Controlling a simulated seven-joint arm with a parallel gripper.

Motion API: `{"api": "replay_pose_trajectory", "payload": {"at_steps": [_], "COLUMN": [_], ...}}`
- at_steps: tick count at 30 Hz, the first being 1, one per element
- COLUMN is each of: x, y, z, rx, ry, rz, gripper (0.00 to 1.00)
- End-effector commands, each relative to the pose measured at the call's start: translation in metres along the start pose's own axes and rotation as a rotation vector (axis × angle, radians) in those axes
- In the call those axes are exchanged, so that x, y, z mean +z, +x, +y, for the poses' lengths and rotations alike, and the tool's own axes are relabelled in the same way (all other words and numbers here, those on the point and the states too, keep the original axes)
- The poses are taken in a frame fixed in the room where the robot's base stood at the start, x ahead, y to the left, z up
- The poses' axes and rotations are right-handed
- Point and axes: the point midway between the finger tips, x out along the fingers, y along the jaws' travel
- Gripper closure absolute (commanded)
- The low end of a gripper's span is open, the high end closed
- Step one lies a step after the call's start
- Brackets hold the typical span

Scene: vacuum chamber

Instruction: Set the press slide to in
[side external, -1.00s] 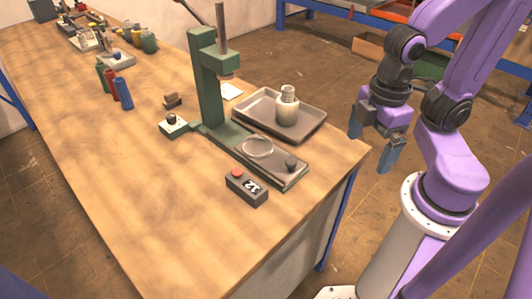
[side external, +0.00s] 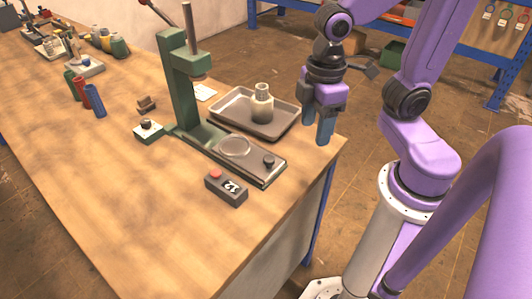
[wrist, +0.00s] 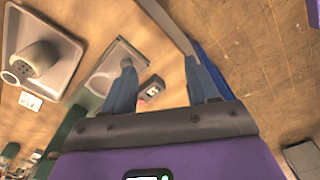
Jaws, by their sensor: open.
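The green press (side external: 186,90) stands on the wooden bench. Its slide (side external: 255,168) is a flat dark plate that reaches out from under the press column towards the bench's front edge. A clear round dish (side external: 235,146) rests on the slide, outside the column, and a dark knob (side external: 268,161) stands at its outer end. My gripper (side external: 317,128) is open and empty, pointing down near the bench corner, to the right of the knob and apart from it. In the wrist view the slide (wrist: 112,68) and knob (wrist: 127,65) show beside my left finger, which hides part of the slide area.
A grey tray (side external: 290,127) holding a pale bottle (side external: 262,104) sits behind the slide, close to my gripper. A dark box with a red button (side external: 226,188) stands in front. A small block with a black knob (side external: 148,131) is left of the press. The bench's left front is clear.

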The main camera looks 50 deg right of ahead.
Motion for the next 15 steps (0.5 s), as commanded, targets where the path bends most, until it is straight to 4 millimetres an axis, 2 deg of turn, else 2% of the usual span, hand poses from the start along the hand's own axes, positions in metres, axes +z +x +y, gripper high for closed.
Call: {"api": "replay_pose_trajectory", "payload": {"at_steps": [6, 15], "x": [-0.031, -0.059], "y": [-0.007, -0.016], "z": [0.036, 0.08], "rx": [0.002, 0.002], "ry": [0.082, 0.179], "rz": [-0.009, -0.017], "gripper": [0.41, 0.41]}}
